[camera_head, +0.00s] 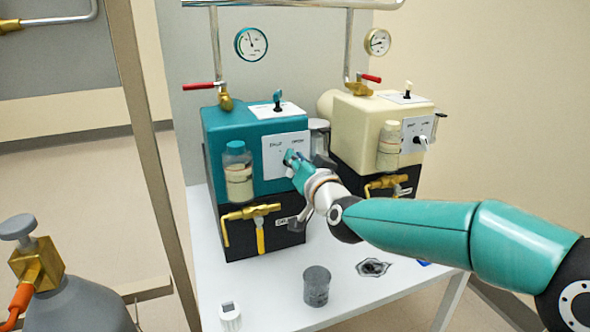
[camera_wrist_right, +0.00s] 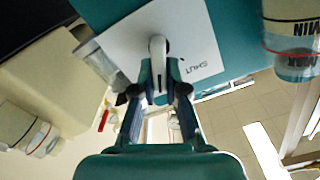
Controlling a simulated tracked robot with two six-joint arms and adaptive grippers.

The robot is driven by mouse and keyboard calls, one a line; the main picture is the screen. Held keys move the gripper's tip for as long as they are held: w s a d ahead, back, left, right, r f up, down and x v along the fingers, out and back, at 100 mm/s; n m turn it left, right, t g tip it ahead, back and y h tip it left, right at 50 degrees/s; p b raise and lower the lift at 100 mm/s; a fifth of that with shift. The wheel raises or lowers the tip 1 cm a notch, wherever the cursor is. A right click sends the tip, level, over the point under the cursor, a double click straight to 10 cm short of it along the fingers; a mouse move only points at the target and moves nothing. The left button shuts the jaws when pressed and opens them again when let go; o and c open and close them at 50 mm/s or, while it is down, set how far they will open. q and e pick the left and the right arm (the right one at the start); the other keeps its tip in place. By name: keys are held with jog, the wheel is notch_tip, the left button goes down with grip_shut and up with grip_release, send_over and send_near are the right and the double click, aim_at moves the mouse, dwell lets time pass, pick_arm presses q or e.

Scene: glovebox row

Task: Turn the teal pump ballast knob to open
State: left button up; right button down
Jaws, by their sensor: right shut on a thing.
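The teal pump (camera_head: 222,128) stands on the white table in the head view. Its front carries a white plate (camera_head: 276,148) with two words above the knob; the plate (camera_wrist_right: 118,35) also shows in the wrist view, with SHUT readable. My right gripper (camera_head: 295,163) is at this plate, shut on the ballast knob. In the right wrist view the pale knob (camera_wrist_right: 157,46) sits between the fingertips of the gripper (camera_wrist_right: 159,72). In the head view the fingers largely hide the knob, so its angle is hard to read there. My left gripper is not in view.
A cream pump (camera_head: 352,125) with its own plate and knob stands close on the right. A clear bottle (camera_head: 238,172) and a brass valve (camera_head: 250,212) are on the teal pump's front. A grey cup (camera_head: 316,288) stands on the white table (camera_head: 270,290), whose front is partly free.

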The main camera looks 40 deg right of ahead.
jog(key=shift+d+f+m, duration=0.1)
jog(key=shift+m, duration=0.3)
jog(key=c, duration=1.2)
grip_release()
jog(key=shift+s, duration=0.1)
jog(key=v, duration=1.2)
